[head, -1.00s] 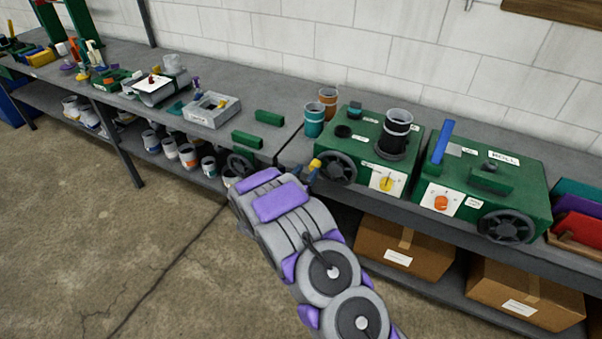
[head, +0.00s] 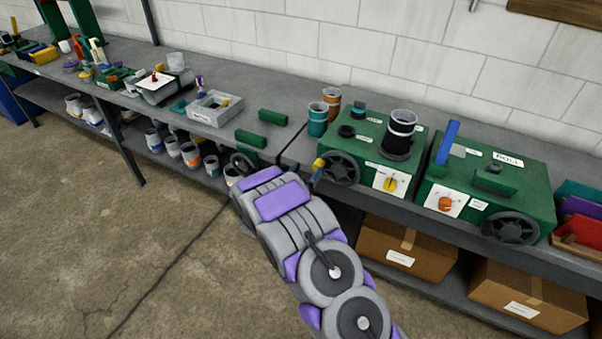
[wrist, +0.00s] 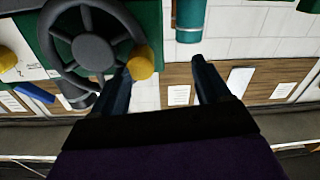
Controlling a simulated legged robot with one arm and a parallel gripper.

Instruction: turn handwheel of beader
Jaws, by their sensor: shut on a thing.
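A green machine (head: 352,143) stands on the bench, with a dark handwheel (head: 341,168) on its front left and a yellow dial on its front; its small label is too blurred to read. The handwheel (wrist: 88,38) fills the upper left of the wrist view. Its yellow knob (wrist: 141,63) sits at the tip of the left finger; in the head view the knob (head: 318,163) is at the wheel's left edge. My arm hides the fingers' lower part in the head view.
A second green machine (head: 488,185), labelled ROLL, with its own handwheel (head: 512,229), stands to the right. Cups (head: 317,119) stand behind the first wheel. Cardboard boxes (head: 404,249) fill the shelf below. The floor at left is clear.

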